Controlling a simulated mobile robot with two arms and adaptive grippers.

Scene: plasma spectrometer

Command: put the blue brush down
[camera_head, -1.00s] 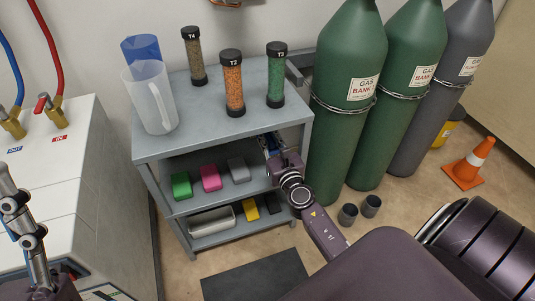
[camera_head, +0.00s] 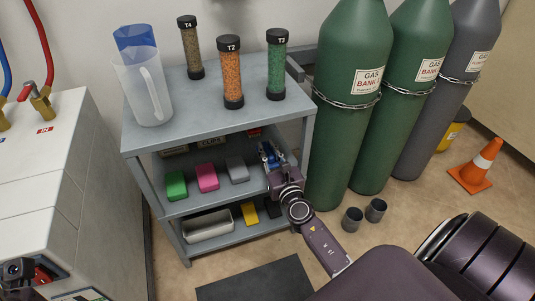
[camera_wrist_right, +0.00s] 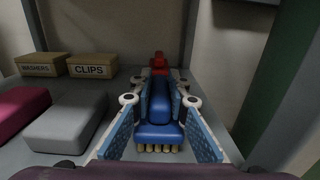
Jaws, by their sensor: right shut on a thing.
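My right gripper (camera_head: 268,158) reaches into the right end of the rack's middle shelf (camera_head: 195,205). In the right wrist view its two blue-padded fingers (camera_wrist_right: 160,108) are shut on the blue brush (camera_wrist_right: 158,135), one on each side. The brush points away from me along the shelf, with pale bristles showing at its near end. I cannot tell whether it touches the shelf. In the head view only a bit of blue shows between the fingers.
Grey (camera_head: 237,169), pink (camera_head: 207,177) and green (camera_head: 176,185) blocks lie left of the gripper. A red object (camera_wrist_right: 159,62) stands beyond the brush. The CLIPS box (camera_wrist_right: 92,66) and WASHERS box (camera_wrist_right: 41,65) are at the back. A rack post and green cylinder (camera_head: 345,120) are close on the right.

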